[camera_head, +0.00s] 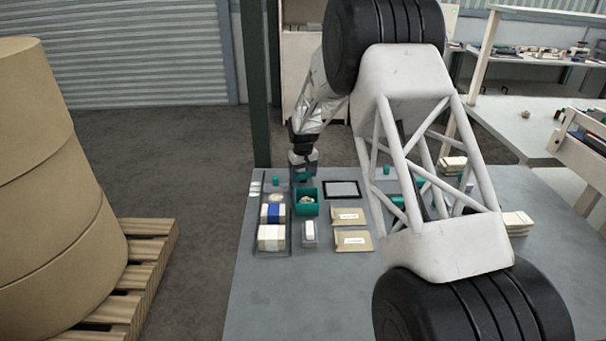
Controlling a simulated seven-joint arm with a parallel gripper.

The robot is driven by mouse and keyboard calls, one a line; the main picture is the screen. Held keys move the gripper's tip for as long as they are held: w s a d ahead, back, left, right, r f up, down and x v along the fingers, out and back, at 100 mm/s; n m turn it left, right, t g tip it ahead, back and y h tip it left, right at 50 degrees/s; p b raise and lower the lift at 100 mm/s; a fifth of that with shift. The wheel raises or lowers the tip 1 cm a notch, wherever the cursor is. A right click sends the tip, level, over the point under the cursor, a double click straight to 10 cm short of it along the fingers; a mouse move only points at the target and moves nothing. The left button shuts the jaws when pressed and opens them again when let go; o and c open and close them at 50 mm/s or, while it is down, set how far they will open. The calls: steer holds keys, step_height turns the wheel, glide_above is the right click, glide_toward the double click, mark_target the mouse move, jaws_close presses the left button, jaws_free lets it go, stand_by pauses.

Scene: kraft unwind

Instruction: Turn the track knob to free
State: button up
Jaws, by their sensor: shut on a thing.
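My gripper (304,174) is at the far left part of the grey table, just behind a small green open box (307,204). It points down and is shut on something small. A green patch shows at its fingertips, but the held thing is too small and covered to make out. I cannot tell whether it is the track knob. No knob with a readable marking or a free position can be made out in this view.
A dark tray (261,251) with pale stacks, brown envelopes (352,241) and a dark-framed panel (342,190) lie on the table (290,305). A small green piece (275,181) stands left of my gripper. Large brown rolls (50,190) stand on a pallet (140,265) at left.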

mark_target(303, 173)
steer(key=m, duration=0.3)
steer(key=shift+m, duration=0.3)
stand_by(0.4)
steer(key=o, duration=0.9)
steer(key=shift+r, duration=3.9)
